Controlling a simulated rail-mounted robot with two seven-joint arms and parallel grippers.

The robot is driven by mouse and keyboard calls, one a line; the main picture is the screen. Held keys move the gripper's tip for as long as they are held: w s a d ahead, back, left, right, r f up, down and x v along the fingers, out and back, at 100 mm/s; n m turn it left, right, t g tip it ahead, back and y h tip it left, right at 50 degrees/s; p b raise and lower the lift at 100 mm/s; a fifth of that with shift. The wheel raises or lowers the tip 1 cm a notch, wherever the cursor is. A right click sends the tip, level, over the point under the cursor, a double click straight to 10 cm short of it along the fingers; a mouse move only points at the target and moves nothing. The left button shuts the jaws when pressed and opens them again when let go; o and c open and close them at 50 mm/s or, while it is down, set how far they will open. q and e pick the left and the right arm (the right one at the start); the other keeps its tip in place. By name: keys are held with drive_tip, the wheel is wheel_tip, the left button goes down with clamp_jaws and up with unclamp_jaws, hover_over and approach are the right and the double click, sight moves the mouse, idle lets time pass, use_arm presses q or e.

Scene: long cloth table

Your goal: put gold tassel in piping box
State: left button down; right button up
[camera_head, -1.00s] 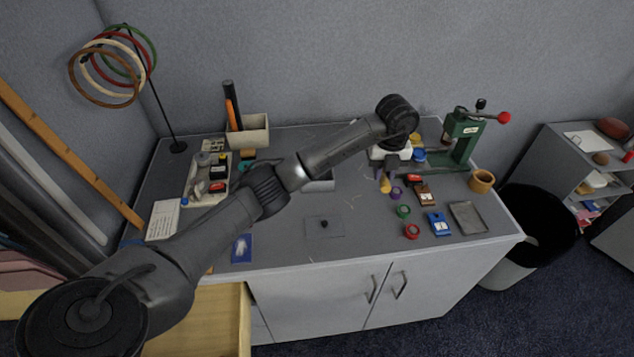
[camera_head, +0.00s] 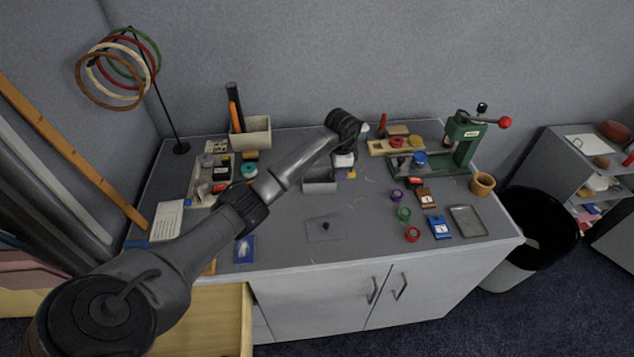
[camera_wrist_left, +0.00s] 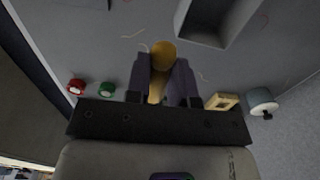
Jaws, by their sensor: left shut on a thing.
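My left gripper (camera_head: 347,170) is above the middle of the table, its fingers partly hidden by the arm. In the left wrist view the left gripper (camera_wrist_left: 162,80) is shut on the gold tassel (camera_wrist_left: 161,55), whose rounded yellow head shows between the dark fingers. The tassel is a small yellow patch (camera_head: 352,175) in the head view. A grey open box (camera_head: 319,186), probably the piping box, is just left of the gripper, partly behind my arm. In the wrist view this box (camera_wrist_left: 213,40) is beyond the fingertips, apart from the tassel, its inside looking empty. My right gripper is out of view.
A green press (camera_head: 464,140) stands at the right with a tan cup (camera_head: 482,184) beside it. Purple, green and red spools (camera_head: 412,235) lie right of centre near a blue packet (camera_head: 439,226). A tall hoop stand (camera_head: 178,120) is at the left. Table space around the gripper is fairly clear.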

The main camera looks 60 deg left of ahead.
use_arm(q)
hover_over(316, 180)
drive_tip(key=s+d, duration=0.1)
drive_tip(key=d, duration=0.1)
drive_tip(key=f, duration=0.2)
drive_tip(key=f+b, duration=0.1)
drive_tip(key=f, duration=0.2)
drive_tip(key=shift+s+d+f, duration=0.1)
drive_tip(key=shift+s+f, duration=0.05)
drive_tip(key=shift+s, duration=0.05)
wheel_tip(316, 180, down, 4)
drive_tip(key=shift+r, duration=0.2)
drive_tip(key=shift+f, duration=0.15)
drive_tip(key=shift+f+b, duration=0.1)
drive_tip(key=shift+b, duration=0.2)
drive_tip(key=c, duration=1.3)
unclamp_jaws()
drive_tip(key=shift+o, duration=0.2)
